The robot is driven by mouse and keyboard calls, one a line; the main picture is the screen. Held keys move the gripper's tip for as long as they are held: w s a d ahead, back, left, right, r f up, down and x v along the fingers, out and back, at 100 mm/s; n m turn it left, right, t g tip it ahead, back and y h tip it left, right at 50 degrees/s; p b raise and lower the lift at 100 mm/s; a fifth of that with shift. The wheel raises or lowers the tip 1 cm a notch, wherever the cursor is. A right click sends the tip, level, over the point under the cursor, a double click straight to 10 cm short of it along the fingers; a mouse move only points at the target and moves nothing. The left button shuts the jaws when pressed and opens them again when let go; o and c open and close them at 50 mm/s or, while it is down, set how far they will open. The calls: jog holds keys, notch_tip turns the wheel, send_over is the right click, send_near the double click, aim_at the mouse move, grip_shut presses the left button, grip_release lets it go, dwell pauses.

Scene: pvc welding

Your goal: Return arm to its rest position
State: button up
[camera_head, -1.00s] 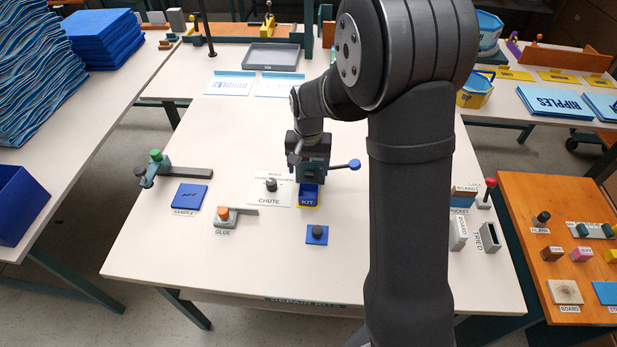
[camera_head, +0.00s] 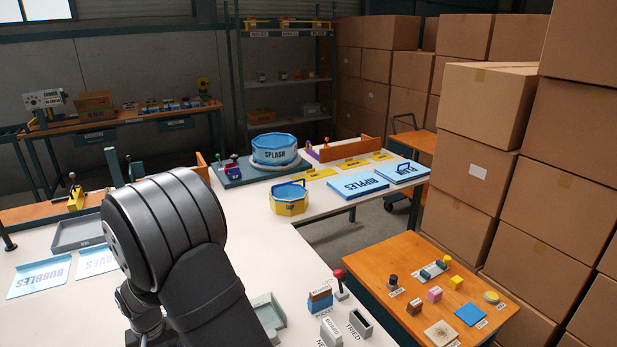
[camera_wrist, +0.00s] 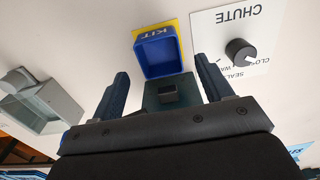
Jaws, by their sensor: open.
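My gripper (camera_wrist: 163,88) shows in the wrist view with its two dark fingers spread apart. A blue open-topped box on a yellow base marked KIT (camera_wrist: 160,52) sits on the white table ahead of and between the fingertips; whether they touch it is unclear. A dark block (camera_wrist: 166,96) shows between the fingers. To the right lies a white CHUTE plate (camera_wrist: 233,20) with a black knob (camera_wrist: 240,51). In the head view my arm fills the lower left and the gripper is out of the picture.
A grey fixture (camera_wrist: 40,103) stands left of the gripper. In the head view, the orange side table (camera_head: 405,285) holds several small parts, and cardboard boxes (camera_head: 487,105) are stacked at the right. A grey tray (camera_head: 80,234) lies left of my arm.

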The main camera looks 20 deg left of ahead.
notch_tip(320, 180, down, 5)
jog(key=shift+f, duration=0.1)
jog(key=shift+r, duration=1.65)
